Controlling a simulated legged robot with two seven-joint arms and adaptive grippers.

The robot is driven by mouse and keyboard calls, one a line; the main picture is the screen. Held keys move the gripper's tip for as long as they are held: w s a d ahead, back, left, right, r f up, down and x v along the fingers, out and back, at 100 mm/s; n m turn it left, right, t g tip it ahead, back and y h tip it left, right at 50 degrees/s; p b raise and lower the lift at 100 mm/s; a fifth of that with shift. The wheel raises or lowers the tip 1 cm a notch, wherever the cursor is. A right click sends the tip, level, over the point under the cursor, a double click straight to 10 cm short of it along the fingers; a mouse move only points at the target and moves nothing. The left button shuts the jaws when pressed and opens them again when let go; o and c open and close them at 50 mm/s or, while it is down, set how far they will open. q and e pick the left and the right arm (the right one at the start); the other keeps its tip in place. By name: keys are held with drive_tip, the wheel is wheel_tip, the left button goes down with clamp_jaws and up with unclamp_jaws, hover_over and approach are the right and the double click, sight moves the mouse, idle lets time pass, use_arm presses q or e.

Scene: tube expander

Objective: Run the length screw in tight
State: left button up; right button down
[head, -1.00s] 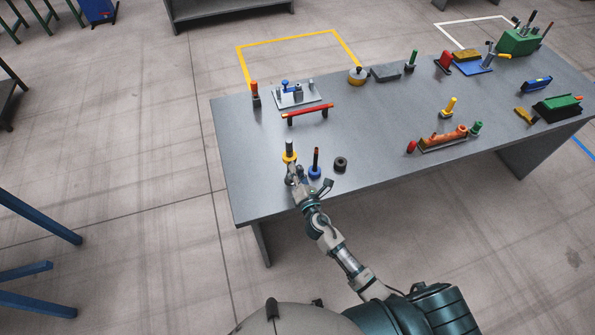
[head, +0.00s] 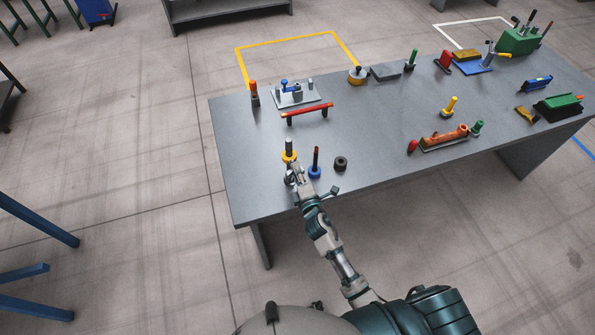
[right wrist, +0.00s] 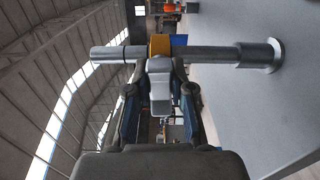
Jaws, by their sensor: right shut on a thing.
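The tube expander (head: 289,147) stands upright near the table's front left corner, a grey rod with a yellow collar. In the right wrist view it lies across the picture, with its orange-yellow collar (right wrist: 160,45) in the middle and its round grey foot (right wrist: 274,55) at the right, against the table. My right gripper (head: 292,172) is at its near side, just below the collar in the head view. In the right wrist view my right gripper (right wrist: 160,68) is shut on a light grey piece (right wrist: 160,90) that juts from the collar towards the camera, seemingly the length screw. Its far end is hidden.
Behind are a red-topped bar (head: 308,113) and a grey fixture plate (head: 298,96). The grey table (head: 375,125) is bare in its middle; more tools stand at the right.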

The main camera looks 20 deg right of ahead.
drive_tip(key=shift+a+r+m, duration=0.1)
drive_tip(key=shift+r+m, duration=0.05)
drive_tip(key=shift+m, duration=0.15)
drive_tip(key=c, duration=1)
unclamp_jaws()
drive_tip(key=shift+a, duration=0.1)
drive_tip(key=shift+s, duration=0.35)
drive_tip(key=s, duration=1.1)
drive_tip(key=shift+s+d+f, duration=0.1)
drive_tip(key=shift+d+f, duration=0.1)
